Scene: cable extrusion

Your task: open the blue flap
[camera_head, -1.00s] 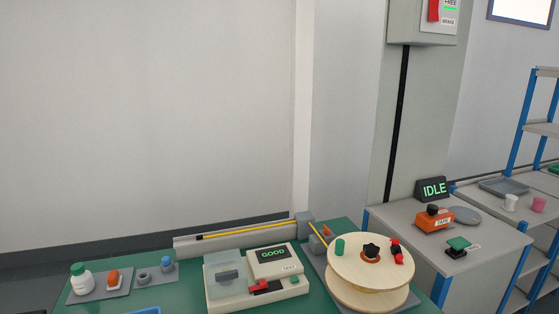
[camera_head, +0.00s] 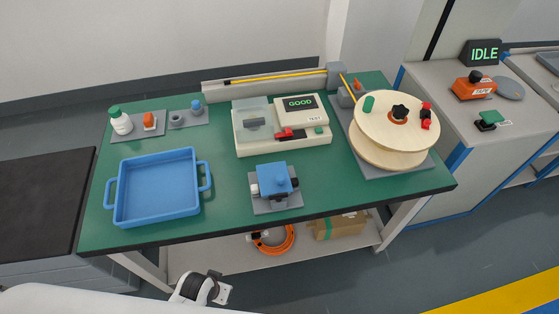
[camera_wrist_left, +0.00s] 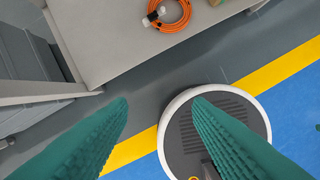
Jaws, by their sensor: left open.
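A small device with a blue flap (camera_head: 274,179) on top sits on a grey plate (camera_head: 290,203) near the front edge of the green table, right of the blue tray. The flap looks flat over the device; what is under it is hidden. In the wrist view my left gripper (camera_wrist_left: 160,100) is open, with two teal ridged fingers apart and nothing between them. It points down over the floor in front of the table. In the head view part of my arm shows at the bottom left, below the table edge. My right gripper is not in view.
A blue tray (camera_head: 157,187) stands on the table (camera_head: 225,215) at left. A tester reading GOOD (camera_head: 282,144) is behind the flap device. A wooden spool (camera_head: 385,152) is at right. An orange cable coil (camera_wrist_left: 170,14) lies on the lower shelf.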

